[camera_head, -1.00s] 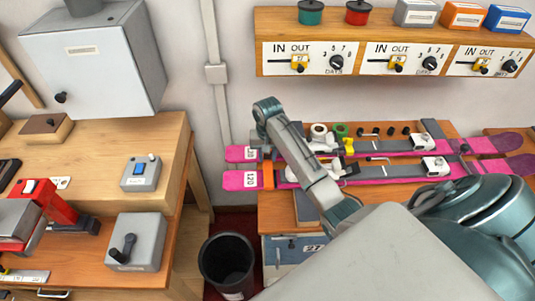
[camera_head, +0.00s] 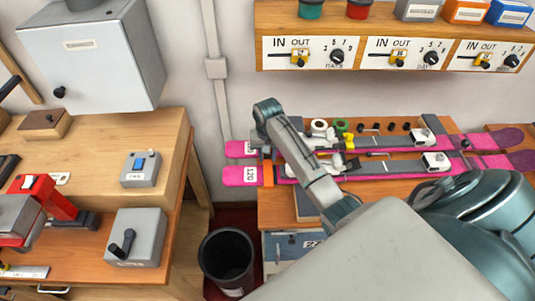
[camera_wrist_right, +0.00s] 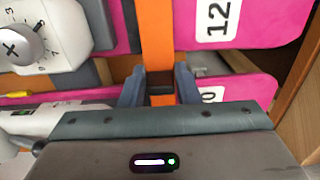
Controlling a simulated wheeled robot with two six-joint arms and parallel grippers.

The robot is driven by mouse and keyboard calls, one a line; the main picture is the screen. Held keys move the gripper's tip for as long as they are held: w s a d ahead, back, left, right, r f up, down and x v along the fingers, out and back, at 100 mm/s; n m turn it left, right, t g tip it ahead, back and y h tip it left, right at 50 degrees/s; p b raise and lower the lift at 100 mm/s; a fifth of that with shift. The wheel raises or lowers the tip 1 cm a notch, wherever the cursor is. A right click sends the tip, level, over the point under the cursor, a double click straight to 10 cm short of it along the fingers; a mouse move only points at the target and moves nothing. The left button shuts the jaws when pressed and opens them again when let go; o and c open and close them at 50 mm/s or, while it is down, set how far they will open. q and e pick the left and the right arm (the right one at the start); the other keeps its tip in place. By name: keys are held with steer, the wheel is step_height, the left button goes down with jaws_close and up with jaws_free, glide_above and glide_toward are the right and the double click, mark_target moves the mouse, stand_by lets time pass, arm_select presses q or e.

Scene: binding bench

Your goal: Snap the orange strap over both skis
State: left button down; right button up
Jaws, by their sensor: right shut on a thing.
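Two pink and grey skis lie side by side on the right-hand bench, the near ski (camera_head: 240,176) marked 120 and the far ski (camera_head: 236,149) behind it. The orange strap (camera_head: 267,175) crosses the near ski close to its left end; it also shows in the right wrist view (camera_wrist_right: 157,38). My right gripper (camera_wrist_right: 160,86) is shut on the strap, between the two skis in its wrist view. In the head view my right gripper (camera_head: 267,154) is small and partly hidden by my arm. Whether the strap is fastened cannot be seen. My left gripper is out of view.
A black bin (camera_head: 227,262) stands in the gap between the benches. White bindings (camera_head: 435,161) and small parts sit on and behind the skis. A shelf with IN/OUT dials (camera_head: 400,53) hangs above. A red tool (camera_head: 45,197) and grey switch boxes (camera_head: 136,238) occupy the left bench.

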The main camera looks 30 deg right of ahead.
steer(key=o, duration=1.1)
steer(key=shift+o, duration=0.6)
steer(key=o, duration=0.4)
steer(key=shift+r, duration=0.1)
steer(key=shift+r+p, duration=0.55)
steer(key=shift+r, duration=2.4)
steer(key=shift+f, duration=0.1)
